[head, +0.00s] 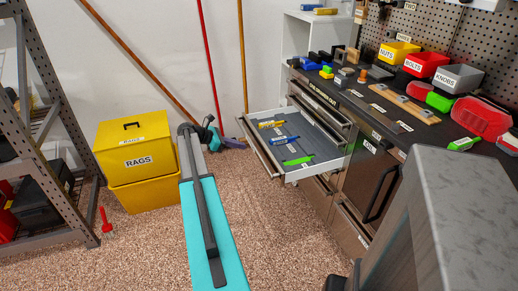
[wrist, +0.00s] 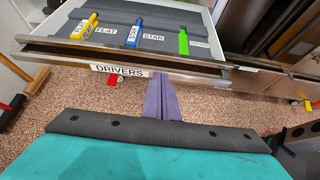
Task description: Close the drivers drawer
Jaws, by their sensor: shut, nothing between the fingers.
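The drivers drawer (head: 322,153) is pulled out of the steel toolchest in the head view. A yellow driver (head: 271,124), a blue driver (head: 284,140) and a green driver (head: 299,160) lie in it. In the wrist view, the drawer front (wrist: 200,72) crosses the upper part, with the label DRIVERS (wrist: 119,70) on it. My gripper (wrist: 160,76) has its purple fingers shut and empty. Its tips point at the drawer front, just right of the label. I cannot tell whether they touch it. In the head view, my gripper (head: 242,145) is outside the drawer, by its front.
The black worktop (head: 350,99) carries several bins and tools above the chest. Yellow RAGS bins (head: 135,150) stand left of my arm. Long-handled tools (head: 208,70) lean on the wall behind. A steel shelf (head: 60,170) stands at far left.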

